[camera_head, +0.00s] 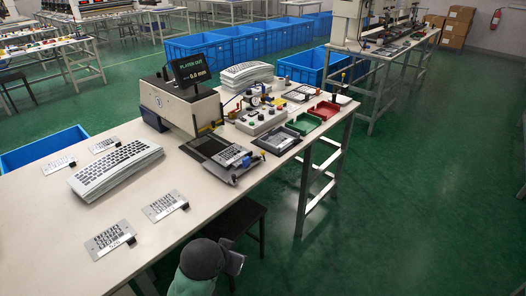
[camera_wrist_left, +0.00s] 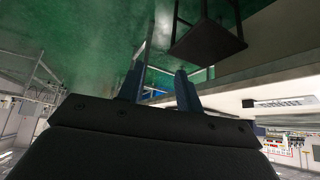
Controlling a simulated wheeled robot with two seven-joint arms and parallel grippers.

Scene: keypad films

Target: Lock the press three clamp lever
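The press (camera_head: 185,104) stands on the long white table (camera_head: 140,215); its display (camera_head: 189,69) reads "PLATEN OUT" and 0.0 mm. I can read no press number. Its dark platen (camera_head: 205,147) extends toward the table's front edge and bears a keypad film (camera_head: 232,155). A small blue part, perhaps the clamp lever (camera_head: 246,161), is beside the film; its position is too small to tell. My left gripper (camera_wrist_left: 160,72) shows two blue fingers apart with nothing between them, low by the table's edge and stool. My right gripper is not in view.
A film stack (camera_head: 116,168) and loose film plates (camera_head: 110,238) lie left of the press. A control box (camera_head: 262,119), green tray (camera_head: 303,123) and red tray (camera_head: 324,110) stand right of it. A dark stool (camera_head: 236,217) is under the front edge. Green floor is clear at right.

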